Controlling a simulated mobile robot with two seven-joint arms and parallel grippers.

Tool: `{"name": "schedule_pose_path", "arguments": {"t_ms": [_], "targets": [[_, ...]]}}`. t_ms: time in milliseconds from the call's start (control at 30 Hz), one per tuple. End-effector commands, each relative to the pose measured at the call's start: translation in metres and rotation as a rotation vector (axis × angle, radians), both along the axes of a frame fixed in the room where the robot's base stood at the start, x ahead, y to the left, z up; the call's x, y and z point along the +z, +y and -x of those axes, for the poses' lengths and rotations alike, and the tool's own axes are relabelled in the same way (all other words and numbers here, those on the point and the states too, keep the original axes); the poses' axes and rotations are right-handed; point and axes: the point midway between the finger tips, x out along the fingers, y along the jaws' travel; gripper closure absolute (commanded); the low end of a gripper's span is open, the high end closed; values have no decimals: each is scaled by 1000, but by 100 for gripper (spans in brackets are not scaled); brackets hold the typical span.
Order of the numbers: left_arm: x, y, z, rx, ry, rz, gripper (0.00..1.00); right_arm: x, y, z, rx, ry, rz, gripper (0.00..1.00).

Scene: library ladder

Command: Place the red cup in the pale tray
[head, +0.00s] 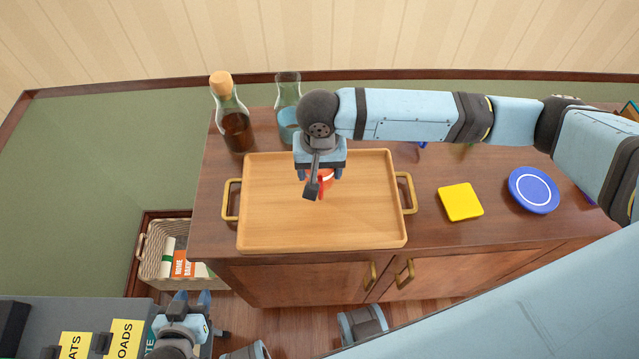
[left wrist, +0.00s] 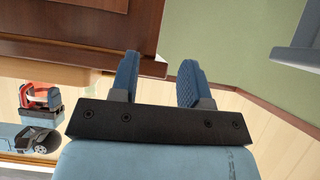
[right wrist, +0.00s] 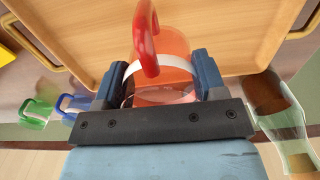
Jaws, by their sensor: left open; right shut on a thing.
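The red cup (head: 327,178) is over the pale wooden tray (head: 270,225), near its back edge. My right gripper (head: 320,176) is shut on the cup. The right wrist view shows the red cup (right wrist: 165,45) between the fingers, with its white band and its red handle. I cannot tell whether the cup's base touches the tray. The tray lies on the cabinet top and looks otherwise empty. My left gripper (head: 192,298) is open and empty, low in front of the cabinet. The left wrist view shows its two fingers (left wrist: 158,80) apart.
Two glass bottles (head: 233,118) (head: 287,105) stand behind the tray's left. A yellow square (head: 460,202) and a blue plate (head: 533,190) lie to its right. Green (right wrist: 36,112) and blue (right wrist: 72,104) mugs stand near the back. A basket (head: 157,253) is on the floor.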

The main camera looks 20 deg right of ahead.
Motion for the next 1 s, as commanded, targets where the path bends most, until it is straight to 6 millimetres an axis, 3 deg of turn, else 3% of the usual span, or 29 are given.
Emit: {"name": "schedule_pose_path", "arguments": {"t_ms": [267,500,867,900,1000], "targets": [[-1,0,-1,2,-1,3,57,-24,0,0,-1,0,0,64],[-3,-1,-1,3,0,5,57,-58,0,0,1,1,1,64],[0,-1,-1,4,-1,6,57,-62,0,0,1,1,-1,64],[0,-1,-1,4,-2,6,57,-63,0,0,1,0,-1,33],[-1,-1,-2,4,-3,6,57,-63,0,0,1,0,-1,10]]}}
